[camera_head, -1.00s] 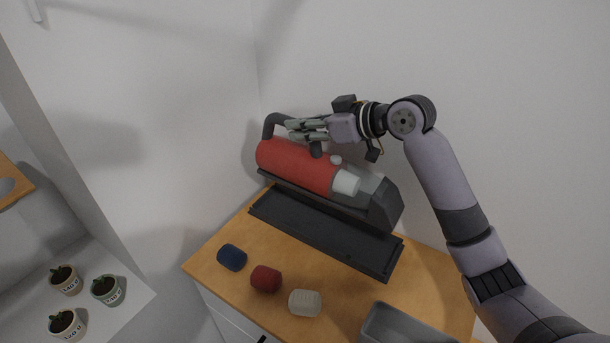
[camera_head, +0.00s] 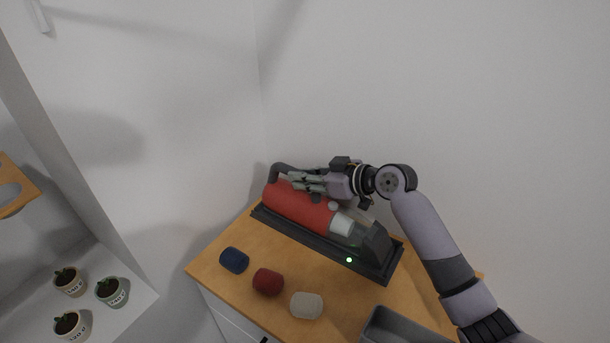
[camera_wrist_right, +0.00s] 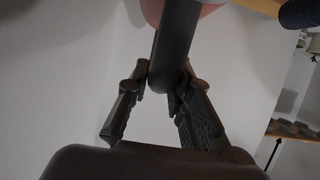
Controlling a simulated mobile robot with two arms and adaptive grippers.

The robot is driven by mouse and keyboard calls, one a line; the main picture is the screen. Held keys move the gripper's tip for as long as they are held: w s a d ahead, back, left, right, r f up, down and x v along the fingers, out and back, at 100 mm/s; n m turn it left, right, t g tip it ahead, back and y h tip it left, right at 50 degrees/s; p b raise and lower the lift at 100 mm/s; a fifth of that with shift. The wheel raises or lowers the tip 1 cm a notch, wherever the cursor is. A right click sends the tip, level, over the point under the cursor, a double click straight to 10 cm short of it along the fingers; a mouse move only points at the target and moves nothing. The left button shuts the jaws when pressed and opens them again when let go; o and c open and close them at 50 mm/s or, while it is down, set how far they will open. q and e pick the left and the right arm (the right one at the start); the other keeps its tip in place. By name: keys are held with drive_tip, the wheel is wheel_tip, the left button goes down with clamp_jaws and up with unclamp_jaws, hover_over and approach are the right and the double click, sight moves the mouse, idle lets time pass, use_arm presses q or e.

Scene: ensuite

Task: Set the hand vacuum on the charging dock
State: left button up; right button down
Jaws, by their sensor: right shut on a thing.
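The hand vacuum (camera_head: 300,207) has a red body, a dark handle and a grey, partly clear nozzle end. It lies along the black charging dock (camera_head: 325,248) on the wooden cabinet top, resting on it as far as I can see. A green light shows on the dock's front edge. My right gripper (camera_head: 305,183) is shut on the vacuum's dark handle. In the right wrist view the handle (camera_wrist_right: 175,45) sits between the two fingers, with a bit of the red body above. My left gripper is in neither view.
On the wooden top (camera_head: 225,285), in front of the dock, lie a blue piece (camera_head: 234,260), a red piece (camera_head: 268,282) and a whitish piece (camera_head: 306,306). A grey bin (camera_head: 400,328) stands at the front right. Potted plants (camera_head: 112,291) stand on a white ledge at left.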

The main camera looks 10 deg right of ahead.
drive_tip(key=c, duration=1.9)
unclamp_jaws()
drive_tip(key=o, duration=0.5)
drive_tip(key=shift+c, duration=0.2)
drive_tip(key=b+v, duration=0.2)
drive_tip(key=v, duration=1)
drive_tip(key=shift+b, duration=0.3)
